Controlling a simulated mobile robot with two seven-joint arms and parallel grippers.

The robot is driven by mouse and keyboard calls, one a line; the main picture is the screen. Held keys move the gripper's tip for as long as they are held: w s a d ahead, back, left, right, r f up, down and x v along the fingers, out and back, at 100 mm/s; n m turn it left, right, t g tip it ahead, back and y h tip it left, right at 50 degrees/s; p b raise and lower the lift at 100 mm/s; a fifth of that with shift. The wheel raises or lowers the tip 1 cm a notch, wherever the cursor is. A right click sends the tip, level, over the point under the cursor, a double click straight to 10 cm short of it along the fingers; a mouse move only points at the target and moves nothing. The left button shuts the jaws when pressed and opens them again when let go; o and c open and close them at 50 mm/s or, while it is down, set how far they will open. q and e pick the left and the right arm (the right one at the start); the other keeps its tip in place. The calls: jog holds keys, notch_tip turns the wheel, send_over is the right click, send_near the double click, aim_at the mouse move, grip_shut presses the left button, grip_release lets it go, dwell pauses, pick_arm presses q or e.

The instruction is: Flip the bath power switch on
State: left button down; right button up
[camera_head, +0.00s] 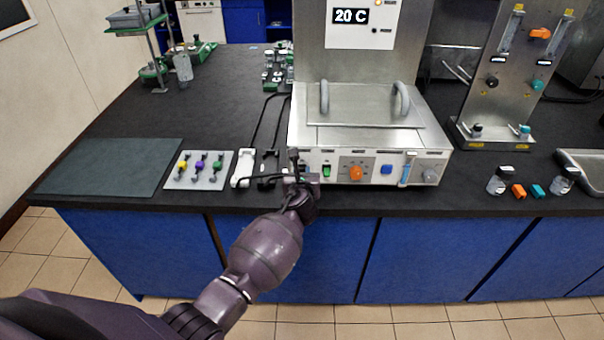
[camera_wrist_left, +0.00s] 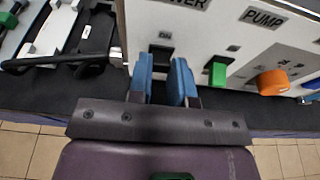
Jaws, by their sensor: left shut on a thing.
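The bath (camera_head: 436,137) is a steel box with a white front panel along the bench's front edge. My left gripper (camera_head: 299,178) is at the left end of this panel. In the left wrist view the blue fingertips of this gripper (camera_wrist_left: 168,80) are close together, one on each side of the small dark power switch (camera_wrist_left: 161,56), and shut on it. A label ending in "WER" is above the switch. Whether the switch is on or off cannot be told, as the fingers partly cover it. My right gripper is in neither view.
Right of the power switch are a green pump switch (camera_head: 326,171), an orange knob (camera_head: 355,174) and a blue button (camera_head: 386,169). A display (camera_head: 350,16) above reads 20 C. White and black clamps (camera_head: 243,168) and a valve plate (camera_head: 199,170) lie to the left.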

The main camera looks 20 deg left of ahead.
pick_arm(q)
jog(key=c, duration=1)
grip_release()
jog(key=shift+c, duration=0.2)
jog(key=shift+s, duration=0.1)
jog(key=v, duration=1)
jog(key=shift+s, duration=0.3)
jog(key=shift+d+r, duration=0.1)
